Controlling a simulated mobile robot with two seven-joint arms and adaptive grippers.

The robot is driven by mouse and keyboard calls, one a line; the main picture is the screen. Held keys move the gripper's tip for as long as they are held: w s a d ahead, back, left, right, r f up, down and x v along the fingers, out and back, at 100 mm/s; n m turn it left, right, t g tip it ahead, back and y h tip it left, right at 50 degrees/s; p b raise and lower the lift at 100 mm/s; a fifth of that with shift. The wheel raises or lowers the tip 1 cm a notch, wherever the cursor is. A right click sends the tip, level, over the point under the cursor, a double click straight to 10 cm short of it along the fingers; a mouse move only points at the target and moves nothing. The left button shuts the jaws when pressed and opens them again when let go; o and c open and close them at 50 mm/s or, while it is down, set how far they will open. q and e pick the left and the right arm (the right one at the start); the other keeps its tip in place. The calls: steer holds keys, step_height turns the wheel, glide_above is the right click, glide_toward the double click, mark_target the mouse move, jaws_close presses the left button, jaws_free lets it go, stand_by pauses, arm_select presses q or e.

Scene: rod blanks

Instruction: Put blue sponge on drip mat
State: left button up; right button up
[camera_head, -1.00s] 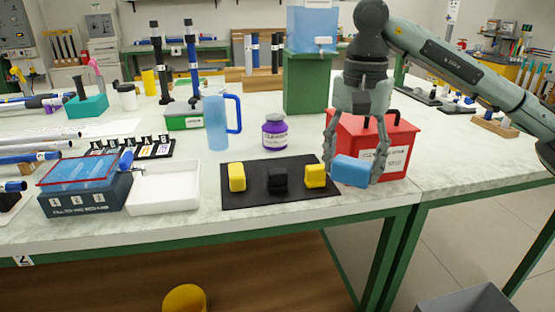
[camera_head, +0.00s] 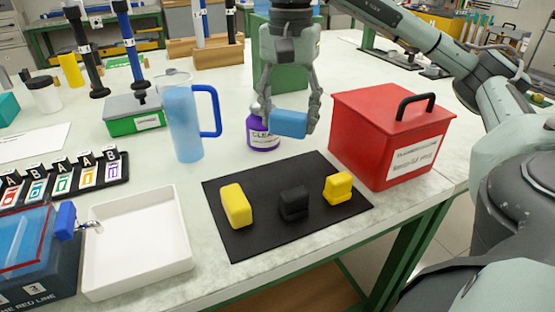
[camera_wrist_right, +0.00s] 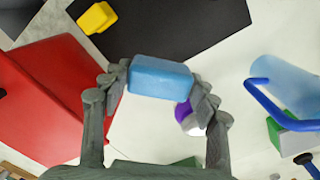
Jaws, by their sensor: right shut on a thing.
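The blue sponge (camera_head: 289,123) is held between the fingers of my right gripper (camera_head: 288,118), which is shut on it above the table, behind the mat in the head view. In the right wrist view the sponge (camera_wrist_right: 160,77) spans between the two fingertips. The black drip mat (camera_head: 250,237) lies flat on the table. It bears a yellow sponge (camera_head: 236,205) at left, a black sponge (camera_head: 294,202) in the middle and a yellow block-like sponge (camera_head: 338,188) at right. The mat also shows in the right wrist view (camera_wrist_right: 165,25). My left gripper is not in view.
A red box (camera_head: 385,140) with a black handle stands right of the mat. A white tray (camera_head: 135,250) is left of the mat.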

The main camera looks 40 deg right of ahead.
mark_target(290, 138)
steer(key=f+b, duration=0.1)
steer(key=f, duration=0.1)
steer(key=f+b, duration=0.1)
steer(key=f, duration=0.1)
steer(key=shift+s+f, duration=0.2)
steer(key=shift+f, duration=0.2)
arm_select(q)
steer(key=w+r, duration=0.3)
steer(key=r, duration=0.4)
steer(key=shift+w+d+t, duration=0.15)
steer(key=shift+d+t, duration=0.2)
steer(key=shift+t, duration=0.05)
arm_select(e)
steer(key=shift+w+f, duration=0.1)
steer(key=shift+f, duration=2.1)
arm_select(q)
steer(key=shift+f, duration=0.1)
arm_select(e)
steer(key=shift+f, duration=0.15)
steer(key=o, duration=1)
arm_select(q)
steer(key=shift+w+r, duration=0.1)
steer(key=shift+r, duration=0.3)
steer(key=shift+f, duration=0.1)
